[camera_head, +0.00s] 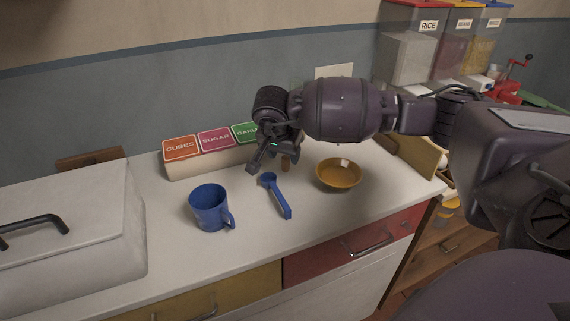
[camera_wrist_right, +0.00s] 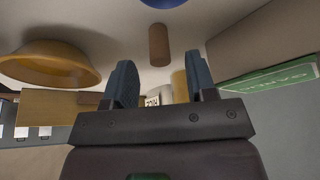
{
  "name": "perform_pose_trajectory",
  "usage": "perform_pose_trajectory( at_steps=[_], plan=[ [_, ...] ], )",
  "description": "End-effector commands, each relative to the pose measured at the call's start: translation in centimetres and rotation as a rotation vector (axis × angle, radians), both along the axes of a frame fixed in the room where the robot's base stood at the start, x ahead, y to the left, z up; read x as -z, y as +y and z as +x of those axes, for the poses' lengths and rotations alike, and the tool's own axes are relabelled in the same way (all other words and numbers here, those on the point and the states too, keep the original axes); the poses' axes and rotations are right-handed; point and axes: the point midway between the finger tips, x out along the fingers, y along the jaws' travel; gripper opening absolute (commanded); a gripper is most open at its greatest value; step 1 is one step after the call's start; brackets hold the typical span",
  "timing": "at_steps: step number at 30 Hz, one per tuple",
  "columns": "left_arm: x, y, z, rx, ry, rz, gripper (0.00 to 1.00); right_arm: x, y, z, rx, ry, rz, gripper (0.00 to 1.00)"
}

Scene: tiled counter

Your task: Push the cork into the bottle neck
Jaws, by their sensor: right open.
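A small brown cylinder that looks like the cork (camera_head: 285,163) stands on the white counter, partly hidden by my right gripper (camera_head: 272,163). In the right wrist view the cork (camera_wrist_right: 158,45) appears beyond the fingertips, roughly in line with the gap between them. My right gripper (camera_wrist_right: 161,78) is open, and nothing is held between its fingers. I cannot make out a bottle or its neck for sure; my right arm hides part of the back of the counter. My left gripper is not in view.
A blue spoon (camera_head: 275,195) lies in front of the cork, a blue mug (camera_head: 208,207) to the left, an ochre bowl (camera_head: 339,174) to the right. A labelled box row (camera_head: 205,162) stands behind. A large white lidded box (camera_head: 70,240) fills the left.

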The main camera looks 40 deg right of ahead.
Motion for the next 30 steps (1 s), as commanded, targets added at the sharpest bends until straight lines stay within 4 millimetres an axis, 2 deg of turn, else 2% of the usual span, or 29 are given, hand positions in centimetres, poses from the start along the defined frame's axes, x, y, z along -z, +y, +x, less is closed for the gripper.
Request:
perform_pose_trajectory(
  at_steps=[1, 3, 11, 21, 30],
  plan=[
    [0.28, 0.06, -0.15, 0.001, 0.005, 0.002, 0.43, 0.91, -0.24, 0.14, 0.001, 0.004, 0.001, 0.51],
    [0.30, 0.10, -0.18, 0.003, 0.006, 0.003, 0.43, 1.49, -0.46, 0.26, 0.000, 0.003, 0.001, 0.51],
    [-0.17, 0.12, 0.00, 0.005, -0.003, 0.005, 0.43, 1.60, -0.59, 0.36, -0.001, 0.000, 0.000, 0.51],
    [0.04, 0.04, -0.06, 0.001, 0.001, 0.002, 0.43, 1.59, -0.58, 0.35, 0.000, -0.001, 0.000, 0.00],
    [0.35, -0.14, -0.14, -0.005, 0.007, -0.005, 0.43, 1.58, -0.57, 0.35, 0.000, -0.001, 0.000, 0.00]
  ],
)
